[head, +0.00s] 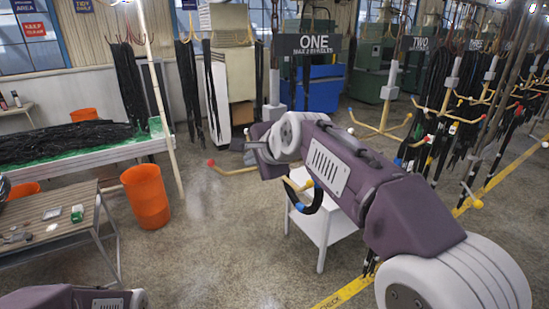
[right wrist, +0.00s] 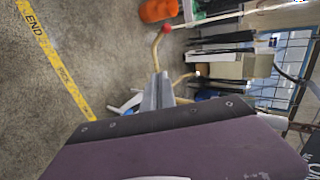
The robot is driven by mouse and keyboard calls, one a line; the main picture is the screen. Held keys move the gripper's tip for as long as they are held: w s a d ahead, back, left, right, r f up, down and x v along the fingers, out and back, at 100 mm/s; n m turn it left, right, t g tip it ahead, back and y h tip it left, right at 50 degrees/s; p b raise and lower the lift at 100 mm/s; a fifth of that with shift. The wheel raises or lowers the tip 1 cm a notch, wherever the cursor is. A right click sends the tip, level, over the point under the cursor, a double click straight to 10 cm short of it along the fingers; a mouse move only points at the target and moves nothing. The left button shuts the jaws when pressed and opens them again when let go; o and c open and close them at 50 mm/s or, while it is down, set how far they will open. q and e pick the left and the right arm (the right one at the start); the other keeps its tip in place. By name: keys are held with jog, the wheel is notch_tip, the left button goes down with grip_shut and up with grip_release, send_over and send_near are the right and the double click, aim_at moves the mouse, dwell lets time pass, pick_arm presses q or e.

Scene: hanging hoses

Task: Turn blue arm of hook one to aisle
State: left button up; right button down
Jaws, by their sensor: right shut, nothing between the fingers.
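Hook one hangs below the sign ONE (head: 314,43); its grey block (head: 275,113) shows above my right arm. Its red-tipped yellow arm (head: 235,171) points left. The blue-tipped arm (head: 309,184) points toward me just under my right forearm, with a black hose loop (head: 313,206) below it. My right gripper (head: 256,150) is at the hook's middle, shut and empty; my arm hides part of the hook. In the right wrist view its grey fingers (right wrist: 157,92) are together near the red-tipped arm (right wrist: 157,48). I cannot tell whether they touch. My left gripper is out of view.
A white table (head: 322,230) stands below the hook. Hook two (head: 380,129) and more hooks with black hoses hang to the right. An orange bin (head: 147,197) and a green-topped bench (head: 100,148) are left. Open floor lies between, with yellow floor tape (head: 344,293) at right.

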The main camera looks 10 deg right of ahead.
jog(key=s+d+b, duration=0.3)
jog(key=s, duration=0.5)
jog(key=shift+s, duration=0.2)
